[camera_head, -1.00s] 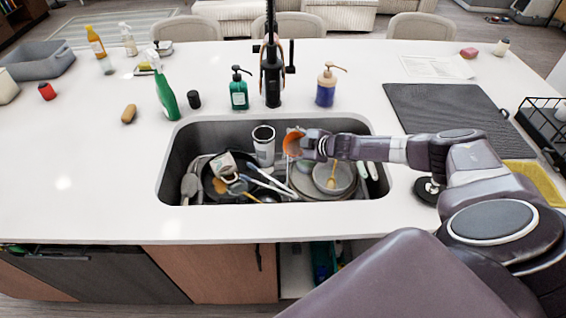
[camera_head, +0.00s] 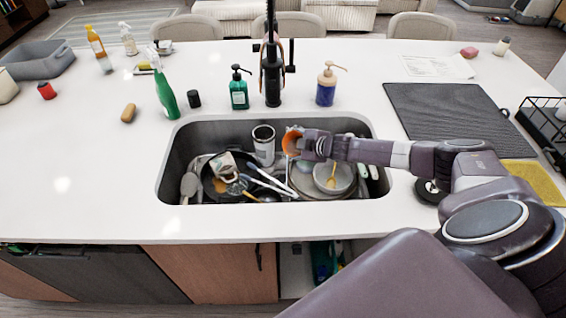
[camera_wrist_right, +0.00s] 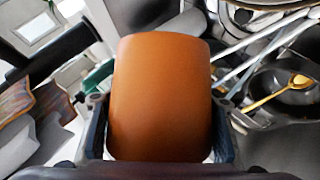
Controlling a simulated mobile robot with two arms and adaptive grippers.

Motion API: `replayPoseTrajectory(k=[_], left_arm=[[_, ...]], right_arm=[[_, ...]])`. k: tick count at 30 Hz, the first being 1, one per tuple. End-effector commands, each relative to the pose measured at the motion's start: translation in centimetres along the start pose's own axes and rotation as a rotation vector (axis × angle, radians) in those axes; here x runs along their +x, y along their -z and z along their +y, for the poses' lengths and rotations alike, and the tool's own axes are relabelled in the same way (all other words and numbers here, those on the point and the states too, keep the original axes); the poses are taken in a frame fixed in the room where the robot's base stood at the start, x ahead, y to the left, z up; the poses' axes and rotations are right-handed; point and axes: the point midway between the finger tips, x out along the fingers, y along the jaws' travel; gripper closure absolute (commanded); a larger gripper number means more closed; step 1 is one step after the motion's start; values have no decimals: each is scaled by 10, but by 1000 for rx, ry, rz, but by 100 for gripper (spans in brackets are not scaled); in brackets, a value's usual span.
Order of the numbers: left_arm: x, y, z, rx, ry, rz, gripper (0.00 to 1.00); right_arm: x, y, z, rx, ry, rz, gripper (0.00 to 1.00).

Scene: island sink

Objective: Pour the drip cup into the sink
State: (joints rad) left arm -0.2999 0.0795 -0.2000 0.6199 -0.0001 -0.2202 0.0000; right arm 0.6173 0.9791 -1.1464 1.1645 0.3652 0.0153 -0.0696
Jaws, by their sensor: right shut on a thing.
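The drip cup (camera_head: 291,143) is orange and tilted, above the right half of the sink. It also fills the middle of the right wrist view (camera_wrist_right: 160,95), between the two fingers. My right gripper (camera_head: 304,144) is shut on it, with one finger on each side in the right wrist view (camera_wrist_right: 158,130). The sink (camera_head: 180,150) is a dark basin in the white counter. The cup's inside and any contents cannot be made out. My left gripper is not in view.
A dark drying mat (camera_head: 450,110) lies on the right.

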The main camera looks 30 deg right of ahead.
Motion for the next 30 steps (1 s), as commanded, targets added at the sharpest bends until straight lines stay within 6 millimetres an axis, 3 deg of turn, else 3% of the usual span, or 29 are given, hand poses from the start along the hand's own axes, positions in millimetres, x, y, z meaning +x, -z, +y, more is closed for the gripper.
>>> replayPoseTrajectory(k=[30], left_arm=[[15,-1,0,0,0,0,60]], right_arm=[[-2,2,4,-105,-43,-46,85]])
